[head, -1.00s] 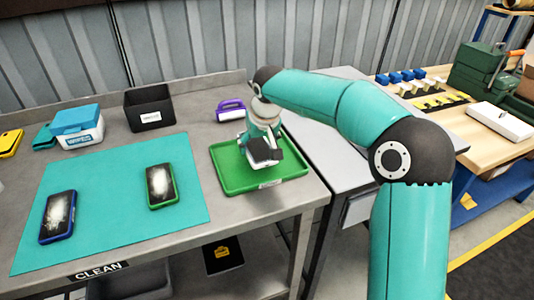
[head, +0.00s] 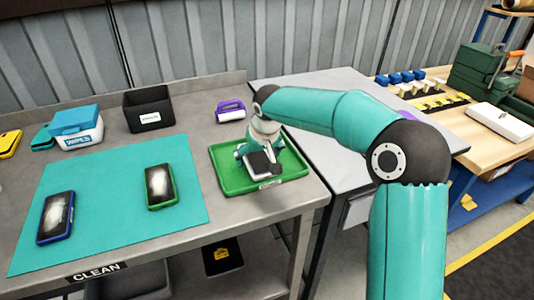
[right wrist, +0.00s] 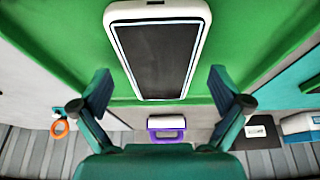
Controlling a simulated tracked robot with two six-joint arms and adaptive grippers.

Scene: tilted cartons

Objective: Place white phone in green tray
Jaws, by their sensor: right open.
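The white phone (right wrist: 158,55) has a dark screen and shows in the right wrist view against the green tray (right wrist: 60,35). In the head view the phone (head: 256,173) is partly hidden under my right gripper (head: 260,158), within the outline of the green tray (head: 228,182). My right gripper (right wrist: 159,82) is open, with a finger on each side of the phone and a gap on both sides. The phone appears to lie on the tray floor, face up. My left gripper is not in view.
A blue-cased phone (head: 56,217) and a green-cased phone (head: 160,187) lie on the teal mat (head: 110,215), left of the tray. A purple-handled tool (head: 231,111), a black bin (head: 149,110) and a wipes box (head: 77,128) stand behind.

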